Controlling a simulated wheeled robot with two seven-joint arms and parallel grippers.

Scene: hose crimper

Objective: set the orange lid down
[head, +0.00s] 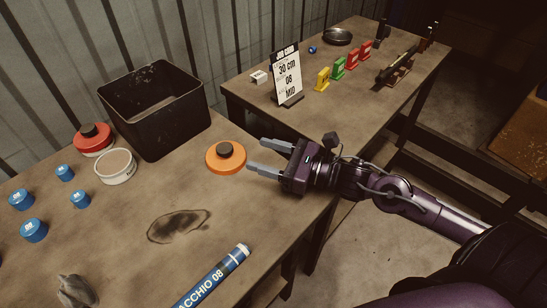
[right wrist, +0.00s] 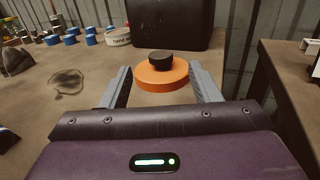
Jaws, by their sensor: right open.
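The orange lid (head: 226,160), a flat disc with a black knob on top, lies flat on the near workbench close to its right edge. My right gripper (head: 258,156) is open just to the right of the lid in the head view, with its fingers pointing at it. In the right wrist view the lid (right wrist: 162,75) sits between and just beyond the tips of the open fingers (right wrist: 162,80), with nothing gripped. My left gripper is not in view.
A black bin (head: 158,115) stands behind the lid. A white tub (head: 115,167), a red lid (head: 93,139) and several blue caps (head: 34,230) are at left. A blue tube (head: 213,277) lies in front. A second table (head: 320,108) holds a sign (head: 287,78) and coloured blocks (head: 338,69).

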